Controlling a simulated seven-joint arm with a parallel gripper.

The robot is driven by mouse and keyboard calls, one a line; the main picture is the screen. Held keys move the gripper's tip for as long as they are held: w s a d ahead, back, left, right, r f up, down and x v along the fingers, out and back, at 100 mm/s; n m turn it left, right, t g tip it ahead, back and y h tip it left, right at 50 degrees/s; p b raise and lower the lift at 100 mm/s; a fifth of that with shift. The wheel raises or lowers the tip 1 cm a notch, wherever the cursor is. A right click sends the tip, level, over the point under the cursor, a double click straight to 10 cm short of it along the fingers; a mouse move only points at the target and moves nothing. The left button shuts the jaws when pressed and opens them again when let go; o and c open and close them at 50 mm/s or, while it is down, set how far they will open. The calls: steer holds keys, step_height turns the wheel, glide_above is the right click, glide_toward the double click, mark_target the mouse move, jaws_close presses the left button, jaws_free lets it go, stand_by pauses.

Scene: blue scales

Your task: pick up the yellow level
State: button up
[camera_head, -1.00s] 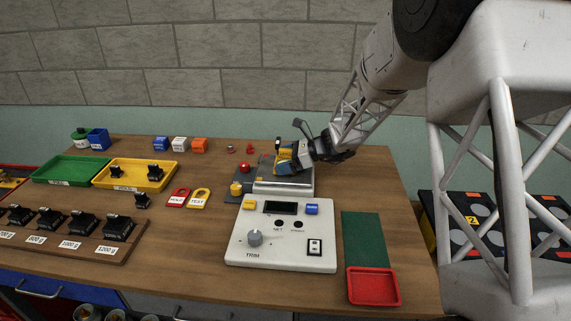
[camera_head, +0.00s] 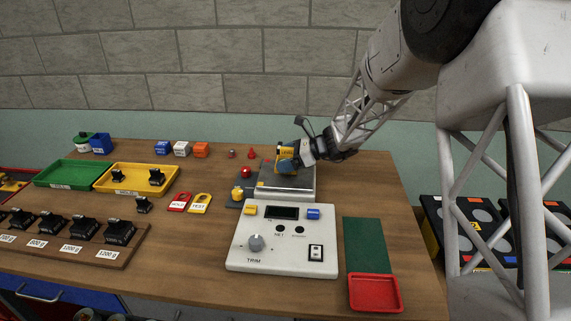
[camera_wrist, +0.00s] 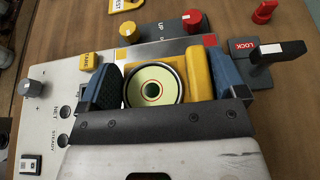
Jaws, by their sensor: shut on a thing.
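The yellow level (camera_head: 280,157) is a small yellow block with a round greenish bubble vial. It is held at the back of the bench, over the scale's metal plate (camera_head: 286,190). My gripper (camera_head: 287,155) is shut on it from the right. In the wrist view, the level (camera_wrist: 199,73) sits between the blue finger pads of my gripper (camera_wrist: 165,80), its vial facing the camera. The head view suggests a small gap above the plate, but its height is hard to tell.
The white control panel (camera_head: 240,245) with knob and buttons is in front of the scale. A red tray (camera_head: 375,306) and green mat (camera_head: 365,255) lie to its right. Yellow (camera_head: 101,184) and green (camera_head: 42,178) trays and several black weights are left. A LOCK lever (camera_wrist: 275,52) stands close by.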

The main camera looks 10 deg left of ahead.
steer(key=shift+r, duration=0.75)
steer(key=s+d, duration=0.2)
steer(key=s, duration=0.5)
steer(key=s+d+r, duration=0.1)
steer(key=s+d, duration=0.2)
steer(key=s, duration=0.5)
steer(key=shift+s+d+r, duration=0.1)
steer(key=shift+d, duration=0.1)
